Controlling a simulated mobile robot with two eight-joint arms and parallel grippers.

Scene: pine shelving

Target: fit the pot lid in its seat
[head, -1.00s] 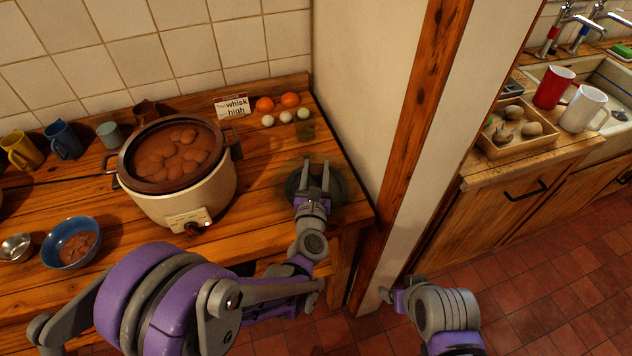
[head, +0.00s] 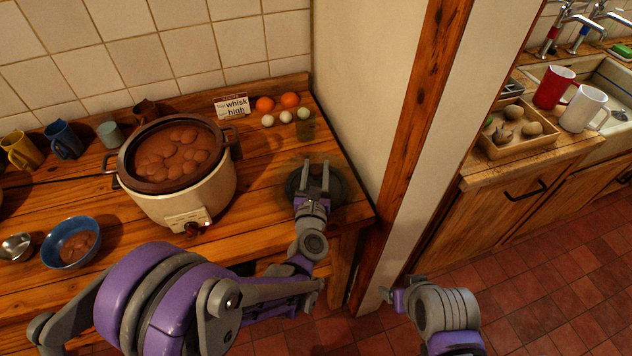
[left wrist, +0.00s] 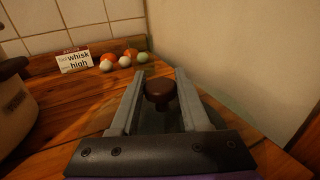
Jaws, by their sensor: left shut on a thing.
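The cooker pot (head: 190,200) stands on the wooden counter with its brown rim uncovered and brown rounded contents showing. The pot lid (head: 337,188) is a dark, glassy disc with a brown knob (left wrist: 160,90). It lies low over the counter's right end; I cannot tell whether it touches the wood. My left gripper (head: 316,165) is over the lid, with a finger on each side of the knob, shut on it. My right gripper (head: 387,294) is at the lower middle, away from the counter, and its jaws do not show clearly.
A blue bowl (head: 70,243) and a small metal bowl (head: 16,247) are left of the pot. Several mugs stand behind it. A sign (head: 232,106), eggs and orange fruit sit at the back. A wall with a wooden post (head: 412,140) bounds the right side.

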